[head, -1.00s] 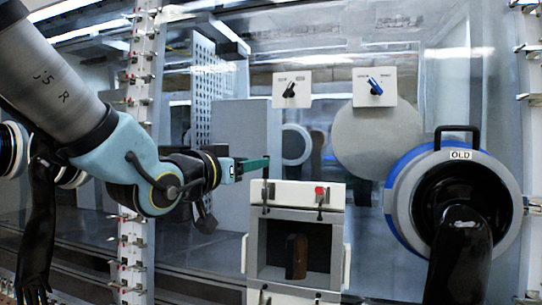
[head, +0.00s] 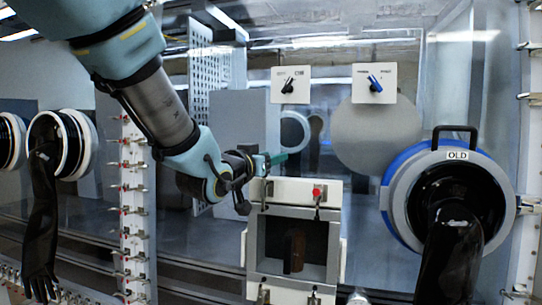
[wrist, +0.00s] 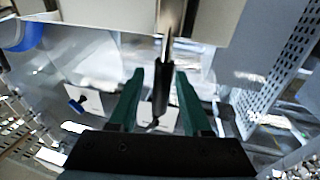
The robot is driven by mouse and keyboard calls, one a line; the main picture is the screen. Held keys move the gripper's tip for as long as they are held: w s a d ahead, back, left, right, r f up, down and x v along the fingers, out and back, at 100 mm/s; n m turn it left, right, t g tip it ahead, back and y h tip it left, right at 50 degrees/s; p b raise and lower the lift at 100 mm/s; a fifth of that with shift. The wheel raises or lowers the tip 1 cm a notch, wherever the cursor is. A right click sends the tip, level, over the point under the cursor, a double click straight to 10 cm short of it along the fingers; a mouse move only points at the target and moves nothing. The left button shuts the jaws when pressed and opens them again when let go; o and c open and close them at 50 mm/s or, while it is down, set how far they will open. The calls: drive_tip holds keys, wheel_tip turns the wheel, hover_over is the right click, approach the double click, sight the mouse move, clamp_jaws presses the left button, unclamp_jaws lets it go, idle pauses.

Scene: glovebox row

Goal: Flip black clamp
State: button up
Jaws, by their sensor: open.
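The black clamp (head: 265,192) is on the top left of the small white-framed box front. In the wrist view its black handle (wrist: 160,92) lies between my two green fingers, with a metal part at its upper end. In the wrist view my gripper (wrist: 160,74) is open, with a finger on each side of the handle and narrow gaps visible. Whether a finger touches the handle I cannot tell. In the head view, the fingers partly cover the clamp's upper area.
A red-tipped clamp (head: 317,193) sits right of the black one. The open box (head: 254,245) holds a brown block (head: 294,250). Above are a black-knob panel (head: 290,85) and a blue-knob panel (head: 374,84). A blue-ringed glove port (head: 393,190) is at right; a black glove (head: 42,220) hangs left.

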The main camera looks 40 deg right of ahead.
drive_tip(key=shift+c, duration=0.2)
clamp_jaws()
idle(1.1)
